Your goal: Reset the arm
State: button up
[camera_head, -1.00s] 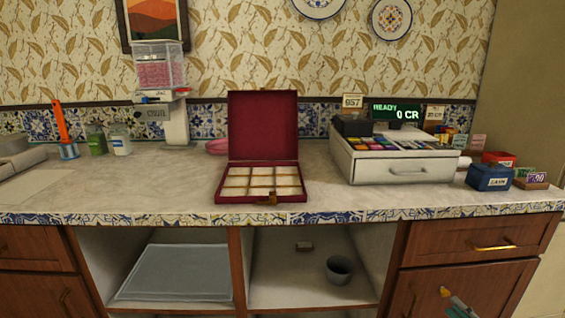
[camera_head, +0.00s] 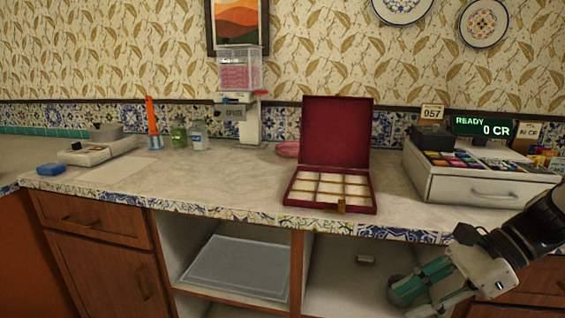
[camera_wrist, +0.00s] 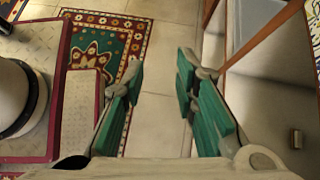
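My gripper (camera_head: 422,284) is at the lower right of the head view, in front of the right open shelf below the counter. In the wrist view my gripper (camera_wrist: 160,88) has its two green-padded fingers wide apart, with only floor between them. It is open and holds nothing.
The counter holds an open red box (camera_head: 336,140), a cash register (camera_head: 470,185), a dispenser (camera_head: 248,125) and a scale-like device (camera_head: 98,150). A small block (camera_head: 366,260) lies on the right shelf, a grey tray (camera_head: 240,265) on the left one. A patterned rug (camera_wrist: 105,45) covers part of the floor.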

jog(key=s+a+r+n+h, duration=0.25)
jog(key=s+n+h, duration=0.25)
jog(key=s+n, duration=0.45)
jog(key=s+a+r+n+h, duration=0.1)
jog(key=s+r+n+h, duration=0.3)
jog(key=s+n, duration=0.6)
notch_tip(320, 180, up, 24)
jog(key=t+p, duration=0.3)
jog(key=p, duration=2.1)
jog(key=shift+s+d+m+h, duration=0.2)
jog(key=shift+s+m+h, duration=0.2)
jog(key=shift+m, duration=0.05)
jog(key=shift+o, duration=0.4)
jog(key=shift+w, duration=0.1)
